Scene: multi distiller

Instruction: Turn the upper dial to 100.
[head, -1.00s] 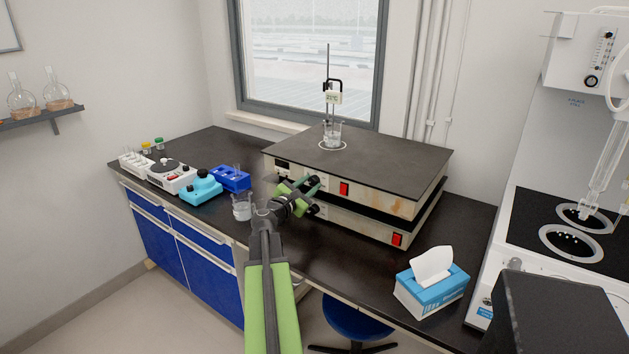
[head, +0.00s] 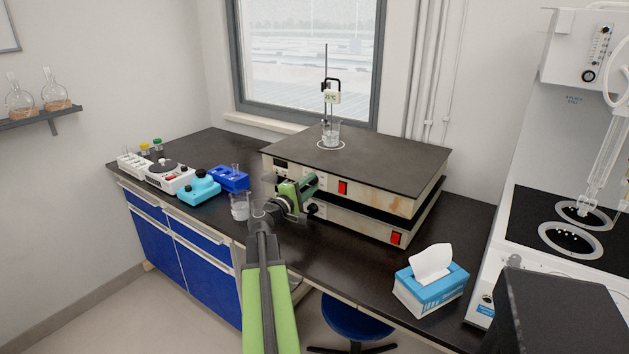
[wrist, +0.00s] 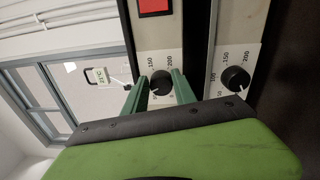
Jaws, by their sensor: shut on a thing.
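Two hot plates are stacked on the bench, the upper hot plate (head: 385,195) above the lower one (head: 365,226). The upper dial (wrist: 160,83) is a round black knob; in the wrist view it sits between the two green fingers of my gripper (wrist: 158,90). The fingers are shut on it from both sides. The printed 150 and 200 show beside it; its pointer is not clear. In the head view my gripper (head: 312,183) covers this dial. The lower dial (wrist: 236,79) is free, with 100, 150 and 200 around it.
Red switches sit on the upper (head: 342,188) and lower (head: 396,238) fronts. A glass beaker (head: 331,136) with a thermometer unit (head: 332,97) stands on top. A beaker (head: 239,209) stands left of my wrist. A tissue box (head: 432,285) is at the right.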

